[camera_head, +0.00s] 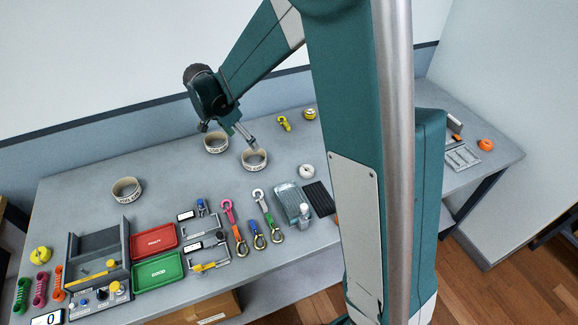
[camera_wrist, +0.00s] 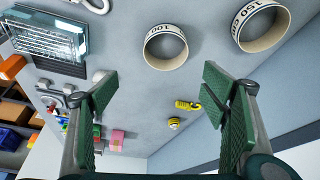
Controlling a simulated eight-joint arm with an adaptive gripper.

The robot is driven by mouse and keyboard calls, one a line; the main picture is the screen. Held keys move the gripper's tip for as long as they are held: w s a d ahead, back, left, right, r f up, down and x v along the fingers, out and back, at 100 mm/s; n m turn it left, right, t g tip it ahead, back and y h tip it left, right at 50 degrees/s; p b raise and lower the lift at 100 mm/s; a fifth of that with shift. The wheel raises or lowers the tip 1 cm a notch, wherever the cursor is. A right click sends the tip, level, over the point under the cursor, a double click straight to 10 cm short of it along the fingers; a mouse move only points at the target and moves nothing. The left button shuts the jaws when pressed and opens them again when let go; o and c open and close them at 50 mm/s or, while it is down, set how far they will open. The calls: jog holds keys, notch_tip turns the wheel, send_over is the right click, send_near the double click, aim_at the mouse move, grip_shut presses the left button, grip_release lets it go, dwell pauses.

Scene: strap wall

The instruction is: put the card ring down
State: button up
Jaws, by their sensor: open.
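Three cream card rings with dark print stand on the grey table. One ring (camera_head: 254,162) is just below my gripper (camera_head: 230,131) in the head view. A second ring (camera_head: 216,147) stands left of it and a third ring (camera_head: 127,196) is farther left. In the wrist view, the ring marked 100 (camera_wrist: 166,63) and the ring marked 150 (camera_wrist: 262,40) lie beyond the fingers. My gripper (camera_wrist: 160,85) is open, with nothing between its fingers. One fingertip overlaps the nearest ring's far rim in the head view; contact cannot be told.
A yellow carabiner (camera_head: 284,124) and yellow roll (camera_head: 310,113) lie behind on the right. A white roll (camera_head: 306,170) and clear tray (camera_head: 289,201) are to the front right. Red (camera_head: 153,238) and green (camera_head: 157,271) trays sit at the front. Bare table lies between the left rings.

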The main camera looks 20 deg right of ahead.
jog(key=s+d+r+n+t+y, duration=0.1)
jog(key=s+d+r+n, duration=0.15)
jog(key=s+r, duration=0.4)
jog(key=s+d+r+n+t+y, duration=0.1)
jog(key=s+r+n, duration=0.3)
jog(key=s+r, duration=0.3)
jog(key=s+d+r+n+t+y, duration=0.1)
jog(key=s+n, duration=0.6)
jog(key=s, duration=1.3)
jog(key=shift+d+n+t+y, duration=0.2)
jog(key=shift+n+t+y, duration=0.25)
jog(key=shift+t, duration=0.95)
jog(key=shift+o, duration=0.5)
jog(key=shift+r, duration=0.15)
